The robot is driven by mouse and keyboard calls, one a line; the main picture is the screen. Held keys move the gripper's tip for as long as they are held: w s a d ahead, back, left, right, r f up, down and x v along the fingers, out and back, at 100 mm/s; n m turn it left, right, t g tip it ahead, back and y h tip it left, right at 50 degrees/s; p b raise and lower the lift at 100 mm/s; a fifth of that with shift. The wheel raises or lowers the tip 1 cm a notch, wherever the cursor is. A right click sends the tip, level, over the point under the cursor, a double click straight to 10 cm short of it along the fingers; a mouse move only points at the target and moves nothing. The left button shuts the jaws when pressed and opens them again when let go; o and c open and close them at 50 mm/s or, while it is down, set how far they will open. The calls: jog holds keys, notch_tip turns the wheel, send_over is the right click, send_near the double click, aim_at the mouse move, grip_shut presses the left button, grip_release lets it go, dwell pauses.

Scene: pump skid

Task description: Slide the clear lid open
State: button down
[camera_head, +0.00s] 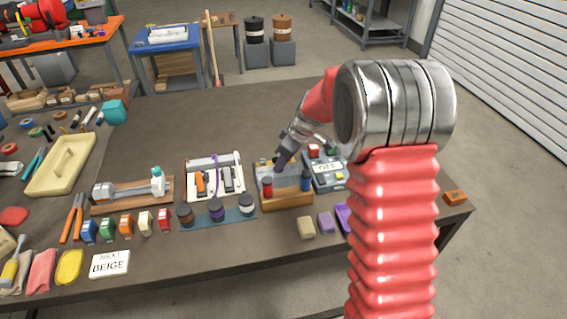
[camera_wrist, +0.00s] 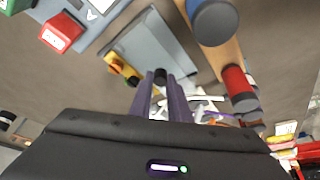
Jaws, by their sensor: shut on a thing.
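The clear lid (camera_wrist: 148,40) shows in the wrist view as a flat grey, see-through panel on a low box. A small dark knob (camera_wrist: 160,76) stands at its near edge. My gripper (camera_wrist: 160,88) has its two purple-grey fingers shut around this knob. A yellow and orange part (camera_wrist: 118,67) shows beside the panel's left edge. In the head view my gripper (camera_head: 280,163) reaches down onto the box (camera_head: 262,173) from behind. The knob is hidden there by my fingers, and how far the lid stands open cannot be told.
A wooden rack (camera_head: 288,199) with red and blue cylinders stands right in front of the box. A grey control box (camera_head: 326,172) with red and green buttons is close on the right. A white tray (camera_head: 214,178) stands on the left. The bench behind is clear.

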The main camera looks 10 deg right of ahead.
jog(key=c, duration=1.7)
grip_release()
jog(key=shift+s, duration=0.1)
jog(key=shift+o, duration=0.2)
jog(key=v, duration=1.3)
jog(key=shift+r, duration=0.3)
jog(key=shift+d, duration=0.15)
